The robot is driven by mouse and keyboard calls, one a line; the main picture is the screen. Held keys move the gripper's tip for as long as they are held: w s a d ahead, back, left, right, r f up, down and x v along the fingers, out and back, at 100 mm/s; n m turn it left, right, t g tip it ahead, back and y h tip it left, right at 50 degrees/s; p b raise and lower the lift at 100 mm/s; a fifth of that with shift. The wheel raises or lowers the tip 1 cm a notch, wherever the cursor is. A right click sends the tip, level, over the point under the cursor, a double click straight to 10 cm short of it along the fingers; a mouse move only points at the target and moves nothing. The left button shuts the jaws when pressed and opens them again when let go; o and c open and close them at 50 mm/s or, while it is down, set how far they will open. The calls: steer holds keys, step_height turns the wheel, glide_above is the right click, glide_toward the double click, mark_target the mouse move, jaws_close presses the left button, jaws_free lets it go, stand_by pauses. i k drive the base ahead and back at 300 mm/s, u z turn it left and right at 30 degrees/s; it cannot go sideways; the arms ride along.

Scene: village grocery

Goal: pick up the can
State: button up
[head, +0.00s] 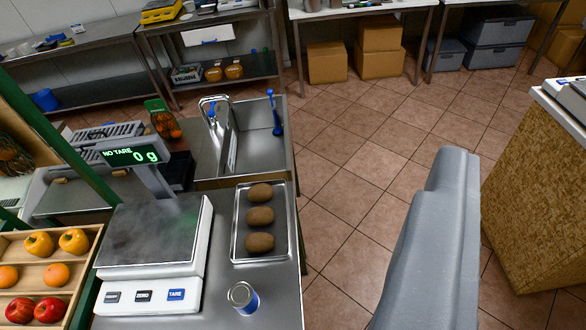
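The can (243,298) is small, with a silver top and a blue and white side. It stands upright on the steel counter (270,308) near the bottom of the head view, right of the scale and below the tray of brown fruit. Nothing touches it. A grey part of my arm or gripper (447,200) rises at the right of the view, over the floor and well apart from the can. I cannot make out two separate fingertips on it, so its opening is unclear.
A scale (150,245) reading 0 g stands left of the can. A metal tray (238,250) holds three brown fruits. A sink (250,150) lies behind. A wooden fruit crate (85,290) is at left. Tiled floor (350,200) is open; a wood-sided counter (530,200) stands at right.

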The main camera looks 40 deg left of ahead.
mark_target(241, 295)
steer(key=u, duration=1)
steer(key=k, duration=0.65)
steer(key=u, duration=0.05)
